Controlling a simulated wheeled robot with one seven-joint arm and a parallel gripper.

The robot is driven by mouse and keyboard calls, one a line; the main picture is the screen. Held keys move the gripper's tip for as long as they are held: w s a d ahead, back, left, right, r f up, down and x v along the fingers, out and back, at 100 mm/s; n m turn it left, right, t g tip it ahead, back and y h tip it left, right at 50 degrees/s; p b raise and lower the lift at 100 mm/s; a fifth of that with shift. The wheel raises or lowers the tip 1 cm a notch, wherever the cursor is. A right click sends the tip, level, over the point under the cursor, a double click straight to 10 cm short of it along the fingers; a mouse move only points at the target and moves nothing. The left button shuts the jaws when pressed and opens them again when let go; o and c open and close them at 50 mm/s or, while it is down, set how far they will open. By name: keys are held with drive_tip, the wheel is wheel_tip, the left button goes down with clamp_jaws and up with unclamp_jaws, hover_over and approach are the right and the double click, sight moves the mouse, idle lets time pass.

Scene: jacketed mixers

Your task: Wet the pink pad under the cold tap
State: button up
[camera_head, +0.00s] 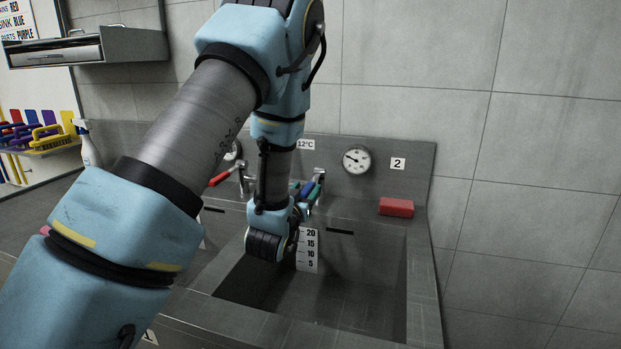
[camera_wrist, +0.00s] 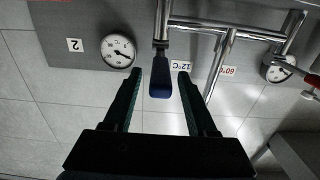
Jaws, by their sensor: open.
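The pad (camera_head: 396,207), a red-pink block, lies on the right back ledge of the sink in the head view, apart from my gripper. The cold tap's blue lever (camera_wrist: 160,82) hangs between my gripper's fingers in the wrist view, with a gap on both sides. The lever (camera_head: 308,189) also shows in the head view beside the 12°C label (camera_head: 305,144). My gripper (camera_wrist: 160,74) is open and empty, its dark green-lined fingers around the lever. My arm hides much of the tap and spout in the head view. I cannot see running water.
A red lever (camera_head: 221,178) of the hot tap stands left of my wrist. The steel sink basin (camera_head: 365,285) is below, with a level scale (camera_head: 307,250) on its back wall. A dial gauge (camera_head: 356,159) is on the backsplash. A spray bottle (camera_head: 89,147) stands far left.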

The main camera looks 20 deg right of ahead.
sight(310, 183)
drive_tip(key=shift+p+x, duration=0.6)
drive_tip(key=shift+x, duration=1.55)
clamp_jaws()
